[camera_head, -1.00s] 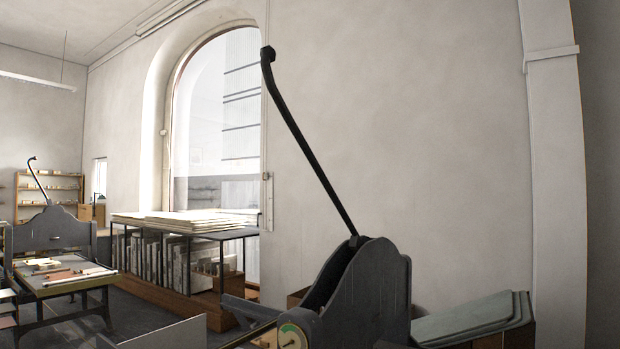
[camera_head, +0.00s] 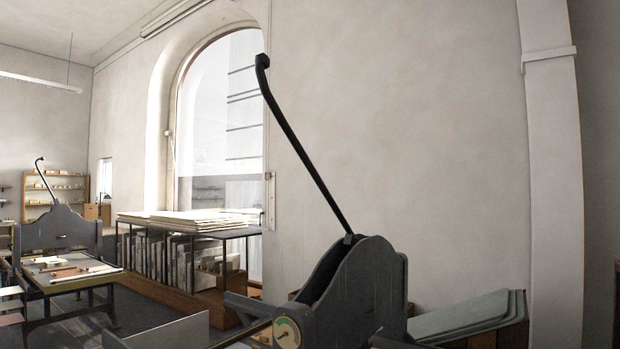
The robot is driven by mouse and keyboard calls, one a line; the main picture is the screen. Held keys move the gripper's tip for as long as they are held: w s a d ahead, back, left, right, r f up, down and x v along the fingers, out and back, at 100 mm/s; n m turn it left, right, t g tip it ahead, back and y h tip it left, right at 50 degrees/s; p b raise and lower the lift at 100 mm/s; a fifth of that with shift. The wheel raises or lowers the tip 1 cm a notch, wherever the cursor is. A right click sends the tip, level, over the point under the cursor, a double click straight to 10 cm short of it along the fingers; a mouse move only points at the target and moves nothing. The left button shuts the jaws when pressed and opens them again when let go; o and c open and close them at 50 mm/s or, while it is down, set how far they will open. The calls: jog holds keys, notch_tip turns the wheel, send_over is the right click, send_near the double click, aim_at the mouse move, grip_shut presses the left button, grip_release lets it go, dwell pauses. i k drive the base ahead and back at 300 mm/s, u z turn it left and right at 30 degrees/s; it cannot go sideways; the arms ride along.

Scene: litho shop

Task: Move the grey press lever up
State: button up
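The grey press lever (camera_head: 302,153) is a long dark grey bar with a bent, knobbed top. It rises from the top of the grey press (camera_head: 362,285) and leans up to the left, in front of the window edge and wall. The press stands at the lower middle of the view, its bottom cut off by the frame. A round dial (camera_head: 287,332) sits at its lower left. My gripper is not in view, and nothing touches the lever.
A second press (camera_head: 55,232) with a lever stands at the far left. A rack (camera_head: 190,270) with stacked sheets stands below the arched window. Greenish slabs (camera_head: 470,315) lie right of the near press. A white pillar (camera_head: 555,190) stands at the right. Floor shows between the presses.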

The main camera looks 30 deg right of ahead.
aim_at(262, 61)
jog(key=i, duration=0.95)
